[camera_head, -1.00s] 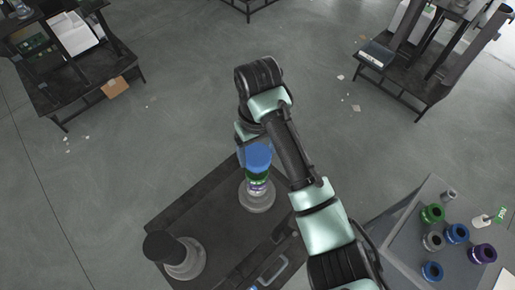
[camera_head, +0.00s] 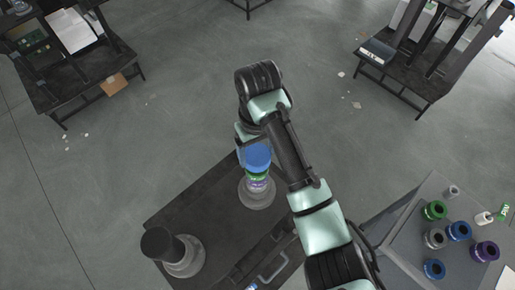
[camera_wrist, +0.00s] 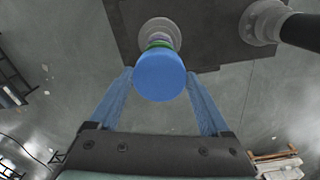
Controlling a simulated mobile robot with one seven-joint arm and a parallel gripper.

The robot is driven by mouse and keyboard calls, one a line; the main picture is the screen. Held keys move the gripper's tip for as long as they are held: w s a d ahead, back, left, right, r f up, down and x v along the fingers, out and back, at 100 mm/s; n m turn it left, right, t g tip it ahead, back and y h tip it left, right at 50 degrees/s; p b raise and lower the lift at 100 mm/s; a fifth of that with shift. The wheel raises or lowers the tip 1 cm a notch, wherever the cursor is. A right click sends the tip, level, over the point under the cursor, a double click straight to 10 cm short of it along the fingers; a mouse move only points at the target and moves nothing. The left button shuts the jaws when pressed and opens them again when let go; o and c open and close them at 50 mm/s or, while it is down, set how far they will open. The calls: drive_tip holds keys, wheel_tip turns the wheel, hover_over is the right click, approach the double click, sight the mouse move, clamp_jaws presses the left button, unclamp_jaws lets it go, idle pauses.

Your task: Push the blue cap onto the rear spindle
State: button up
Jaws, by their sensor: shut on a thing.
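The blue cap (camera_head: 257,156) is at the top of the rear spindle, above a green ring (camera_head: 257,175) and a purple ring (camera_head: 257,184). The spindle stands on a round grey base (camera_head: 258,200) on a dark bench. In the wrist view the cap (camera_wrist: 160,78) sits between the two blue fingers of my gripper (camera_wrist: 159,74), which is shut on it. The cap looks in line with the spindle. The green ring (camera_wrist: 158,44) shows just past it. The cap hides whether it is fully seated.
A second spindle with a black top (camera_head: 158,243) stands on the dark bench (camera_head: 215,215) at front left. A grey table at right holds several coloured rings, among them a green one (camera_head: 434,210) and a purple one (camera_head: 486,251). Shelves stand at the back.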

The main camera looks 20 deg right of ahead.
drive_tip(key=shift+f, duration=0.25)
drive_tip(key=o, duration=1.2)
drive_tip(key=shift+o, duration=0.2)
wheel_tip(320, 180, up, 13)
drive_tip(key=p, duration=0.4)
drive_tip(key=shift+p, duration=0.3)
